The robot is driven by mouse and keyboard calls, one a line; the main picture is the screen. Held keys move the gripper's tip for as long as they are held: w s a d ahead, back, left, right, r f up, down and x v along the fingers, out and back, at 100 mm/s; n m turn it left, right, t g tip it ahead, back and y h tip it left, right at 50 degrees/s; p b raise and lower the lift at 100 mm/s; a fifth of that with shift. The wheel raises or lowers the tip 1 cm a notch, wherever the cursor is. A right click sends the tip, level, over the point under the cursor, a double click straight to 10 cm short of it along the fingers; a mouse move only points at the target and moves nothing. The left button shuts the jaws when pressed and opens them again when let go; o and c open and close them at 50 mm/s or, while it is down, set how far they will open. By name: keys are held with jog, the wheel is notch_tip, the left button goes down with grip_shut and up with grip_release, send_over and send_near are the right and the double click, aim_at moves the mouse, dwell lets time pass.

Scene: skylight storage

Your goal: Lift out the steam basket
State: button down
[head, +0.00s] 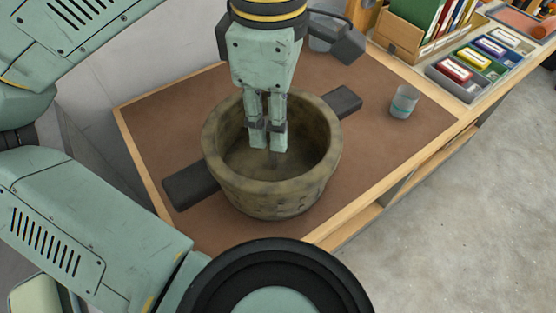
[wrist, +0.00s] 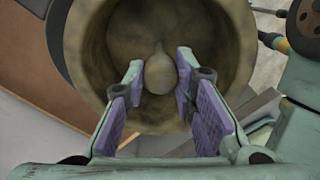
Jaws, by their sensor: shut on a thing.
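A mottled olive-brown pot (head: 265,195) with two dark side handles stands on the brown table top. My gripper (head: 267,150) points straight down inside it, fingers below the rim. The steam basket (wrist: 160,110) appears as the same-coloured inner floor with a rounded central post (wrist: 160,72). In the wrist view, this post stands between my two purple-padded fingers, and my gripper is shut on it. The basket's edge cannot be told apart from the pot's inner wall.
Behind are a wooden box of books (head: 412,45) and a grey tray (head: 470,75) of coloured boxes.

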aim_at(272, 183)
jog(key=shift+s, duration=3.9)
